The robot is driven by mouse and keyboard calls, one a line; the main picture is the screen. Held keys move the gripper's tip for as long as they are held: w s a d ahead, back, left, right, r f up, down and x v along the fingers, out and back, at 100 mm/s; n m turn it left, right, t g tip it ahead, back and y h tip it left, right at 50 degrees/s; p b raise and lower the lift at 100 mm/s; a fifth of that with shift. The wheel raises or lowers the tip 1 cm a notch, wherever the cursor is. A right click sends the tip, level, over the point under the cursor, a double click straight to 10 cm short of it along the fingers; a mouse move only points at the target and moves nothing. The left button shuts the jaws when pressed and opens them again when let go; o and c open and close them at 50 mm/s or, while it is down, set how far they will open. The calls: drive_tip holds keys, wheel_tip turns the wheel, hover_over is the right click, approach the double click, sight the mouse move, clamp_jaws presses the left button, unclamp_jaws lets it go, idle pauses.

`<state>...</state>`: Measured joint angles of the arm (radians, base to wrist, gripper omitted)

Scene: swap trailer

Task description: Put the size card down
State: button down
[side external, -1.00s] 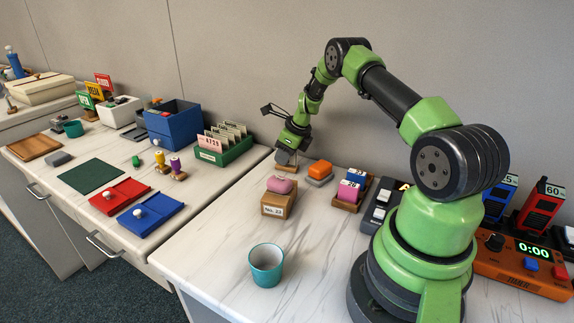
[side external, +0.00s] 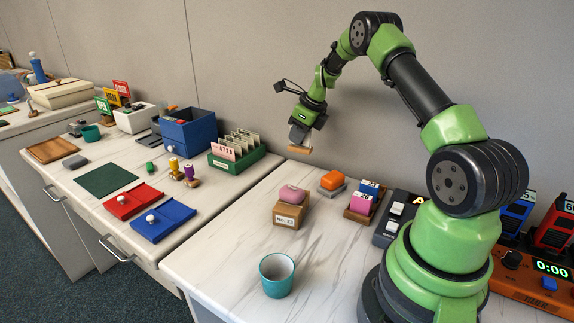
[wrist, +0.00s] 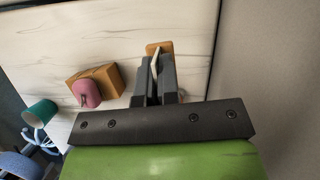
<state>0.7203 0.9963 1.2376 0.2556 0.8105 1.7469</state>
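My gripper (side external: 300,134) is shut on a small card with a wooden foot (side external: 299,150), which I take to be the size card. It is held above the back edge of the counter, close to the wall. In the wrist view my gripper's dark fingers (wrist: 154,84) pinch a thin pale card (wrist: 154,64), and its wooden foot (wrist: 158,47) shows past the fingertips. The card looks tilted in that view. Its face and any marking on it cannot be read.
A teal cup (side external: 277,275) is in front. A green card box (side external: 237,158) stands on the left counter.

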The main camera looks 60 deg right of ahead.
drive_tip(key=shift+r, duration=0.45)
drive_tip(key=w+a+n+g+y, duration=0.25)
drive_tip(key=a+n, duration=0.45)
drive_tip(key=a, duration=0.8)
drive_tip(key=s+a+n+g+y, duration=0.1)
drive_tip(key=s+a+n, duration=0.3)
drive_tip(key=a, duration=0.5)
drive_tip(key=s+a+n+g+y, duration=0.1)
drive_tip(key=a+n, duration=0.4)
drive_tip(key=a, duration=0.4)
drive_tip(key=shift+h, duration=0.25)
wheel_tip(320, 180, down, 5)
drive_tip(key=shift+s+d, duration=0.15)
drive_tip(key=shift+f, duration=2.3)
drive_tip(key=shift+f, duration=0.15)
drive_tip(key=c, duration=1.4)
unclamp_jaws()
drive_tip(key=shift+o, duration=0.2)
